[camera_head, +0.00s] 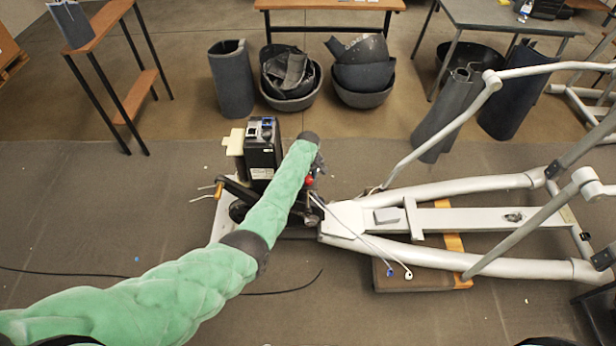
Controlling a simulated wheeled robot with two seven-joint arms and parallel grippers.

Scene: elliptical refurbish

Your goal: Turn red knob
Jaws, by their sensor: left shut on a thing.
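The red knob (309,181) shows as a small red spot on the elliptical machine, just right of the black upright housing (262,150). My left arm, in a green sleeve, reaches in from the lower left. My left gripper (317,168) is at the knob and is shut on it. The dark wrist and fingers are small, and the arm hides part of the machine around the knob. My right gripper is not in view.
The grey elliptical frame (478,185) extends to the right, with loose white cables (365,240) beside the knob. Black bins (290,80) stand behind. A wooden shelf (100,25) is at the upper left. The dark mat (80,215) is mostly clear on the left.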

